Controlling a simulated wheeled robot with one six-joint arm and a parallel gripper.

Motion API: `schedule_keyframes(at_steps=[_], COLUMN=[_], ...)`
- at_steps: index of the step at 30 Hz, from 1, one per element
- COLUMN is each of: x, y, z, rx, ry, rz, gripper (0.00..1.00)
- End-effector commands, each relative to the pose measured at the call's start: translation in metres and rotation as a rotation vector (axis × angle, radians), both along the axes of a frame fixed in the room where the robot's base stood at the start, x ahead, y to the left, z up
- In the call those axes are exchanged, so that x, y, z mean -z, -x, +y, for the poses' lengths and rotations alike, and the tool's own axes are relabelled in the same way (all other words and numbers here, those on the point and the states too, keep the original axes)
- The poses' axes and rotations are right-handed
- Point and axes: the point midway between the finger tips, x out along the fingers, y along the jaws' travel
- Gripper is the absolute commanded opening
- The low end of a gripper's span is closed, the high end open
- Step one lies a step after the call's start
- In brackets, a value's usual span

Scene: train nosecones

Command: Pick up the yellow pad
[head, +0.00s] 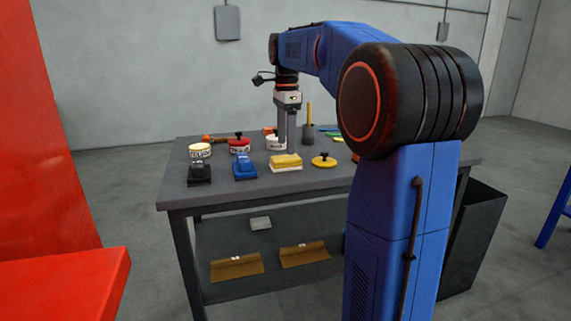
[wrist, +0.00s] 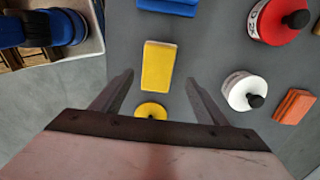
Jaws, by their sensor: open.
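The yellow pad (head: 286,161) is a rectangular block with a pale lower layer, lying flat near the middle of the grey table's front part. In the wrist view the yellow pad (wrist: 158,66) lies ahead of the fingertips, roughly centred between the two fingers. My gripper (head: 290,147) is above the table, fingers pointing down, just behind and above the pad in the head view. In the wrist view my gripper (wrist: 158,82) is open, with nothing held between its fingers. The pad does not appear touched.
A round yellow disc (head: 324,160) with a black knob sits right of the pad. A blue block (head: 244,168) and a black one (head: 199,173) stand left. Red (wrist: 281,20) and white (wrist: 242,92) knobbed tubs and an orange block (wrist: 294,106) are nearby. Bare table (wrist: 205,50) surrounds the pad.

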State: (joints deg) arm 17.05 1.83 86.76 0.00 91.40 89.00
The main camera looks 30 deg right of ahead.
Motion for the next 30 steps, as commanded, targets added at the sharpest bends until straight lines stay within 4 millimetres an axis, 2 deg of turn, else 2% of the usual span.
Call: schedule_keyframes(at_steps=[5, 15, 24, 26, 30], x=[0.010, 0.051, 0.055, 0.055, 0.055], y=[0.001, 0.003, 0.002, 0.002, 0.002], z=[0.001, 0.004, 0.003, 0.003, 0.003], rx=[0.000, 0.000, 0.000, 0.000, 0.000], ry=[-0.001, 0.000, 0.000, 0.000, 0.000], rz=[0.002, 0.001, 0.000, 0.000, 0.000], gripper=[0.67, 0.67, 0.67, 0.55, 0.23])
